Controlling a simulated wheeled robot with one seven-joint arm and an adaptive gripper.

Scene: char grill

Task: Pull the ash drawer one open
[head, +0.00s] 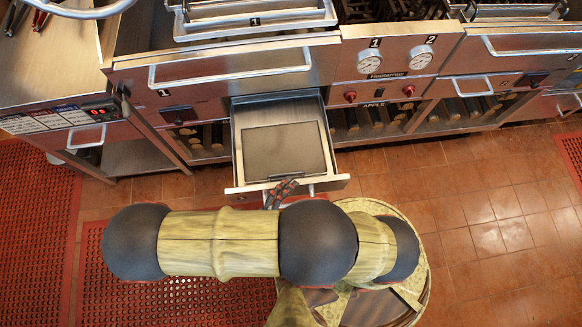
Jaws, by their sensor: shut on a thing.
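Ash drawer one (240,150) is a steel drawer below the grill panel marked 1, in the head view. It is pulled well out toward me, and a flat grey plate (284,150) lies inside it. My gripper (282,190) is at the middle of the drawer's front edge, shut on the drawer handle (308,190). My arm and the gripper cover part of the handle, so the exact grip is partly hidden.
The long bar handle (230,76) of panel 1 is above the drawer. Gauges and red knobs sit to its right. A steel side cabinet (95,133) stands at left. Red perforated mats (40,215) cover the left floor; tiled floor (490,200) is clear at right.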

